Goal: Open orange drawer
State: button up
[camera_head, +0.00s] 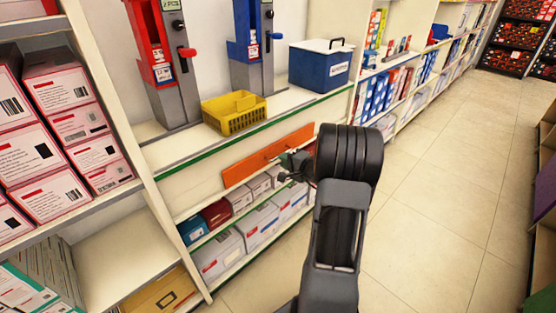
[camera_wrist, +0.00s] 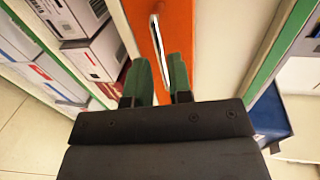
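The orange drawer (camera_head: 258,158) is a long flat front under the green-edged counter. It looks flush with the shelf unit, and my gripper covers part of its right side in the head view. In the wrist view the orange front (camera_wrist: 180,28) carries a slim silver handle (camera_wrist: 160,45). My gripper (camera_wrist: 158,62) is open, with its two green-tipped fingers apart. The near end of the handle shows in the gap between them, closer to the right finger; I cannot tell if they touch. In the head view my gripper (camera_head: 290,163) is in front of the drawer's right half.
A yellow basket (camera_head: 234,113) and a blue box (camera_head: 321,65) stand on the counter (camera_head: 285,100) above the drawer. Several boxes (camera_head: 262,222) fill the shelves below. Pink boxes (camera_head: 28,150) are on the left. The tiled floor (camera_head: 430,200) to the right is clear.

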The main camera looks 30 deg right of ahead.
jog(key=shift+x, duration=2.15)
grip_shut()
jog(key=shift+d, duration=0.1)
